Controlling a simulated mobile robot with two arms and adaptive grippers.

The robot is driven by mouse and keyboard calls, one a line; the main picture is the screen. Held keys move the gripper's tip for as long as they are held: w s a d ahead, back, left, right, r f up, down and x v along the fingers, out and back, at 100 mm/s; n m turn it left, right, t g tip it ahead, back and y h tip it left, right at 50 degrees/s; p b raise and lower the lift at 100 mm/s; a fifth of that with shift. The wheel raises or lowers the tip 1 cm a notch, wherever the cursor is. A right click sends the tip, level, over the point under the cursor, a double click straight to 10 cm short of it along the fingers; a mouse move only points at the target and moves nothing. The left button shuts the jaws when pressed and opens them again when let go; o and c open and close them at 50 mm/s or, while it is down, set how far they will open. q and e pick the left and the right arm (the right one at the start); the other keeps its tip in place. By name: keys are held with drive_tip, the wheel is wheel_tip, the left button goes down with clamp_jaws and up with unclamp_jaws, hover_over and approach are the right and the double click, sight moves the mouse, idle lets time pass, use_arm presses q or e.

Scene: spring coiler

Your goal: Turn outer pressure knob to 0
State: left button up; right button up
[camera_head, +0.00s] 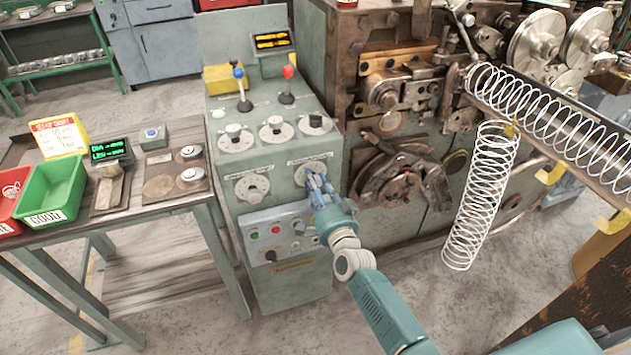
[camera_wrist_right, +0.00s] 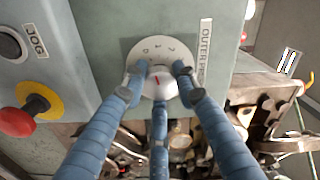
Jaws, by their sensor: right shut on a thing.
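The outer pressure knob (camera_wrist_right: 161,88) is a pale round knob with a red pointer mark, in front of a light dial plate (camera_wrist_right: 150,48). A label (camera_wrist_right: 204,52) beginning "OUTER PRE" runs beside it in the right wrist view. In the head view its dial plate (camera_head: 306,169) is at the right of the lower dial row on the green-grey console (camera_head: 292,273). My right gripper (camera_head: 318,187) has its blue fingers around the knob and is shut on it. The fingers partly hide the knob and dial. I cannot read the setting surely. My left gripper is not in view.
Another dial (camera_head: 252,188) lies left of it, with three dials above. Below are a red button (camera_head: 276,230) and a red emergency knob (camera_wrist_right: 16,122) on a yellow collar. The coiling machine (camera_head: 395,125) stands close on the right; a table (camera_head: 110,222) stands left.

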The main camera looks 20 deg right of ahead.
drive_tip(key=shift+a+n, duration=0.15)
drive_tip(key=shift+n, duration=1.45)
drive_tip(key=o, duration=1.2)
drive_tip(key=shift+f, duration=0.1)
drive_tip(key=shift+c, duration=0.2)
drive_tip(key=s, duration=1.2)
drive_tip(key=shift+p, duration=0.3)
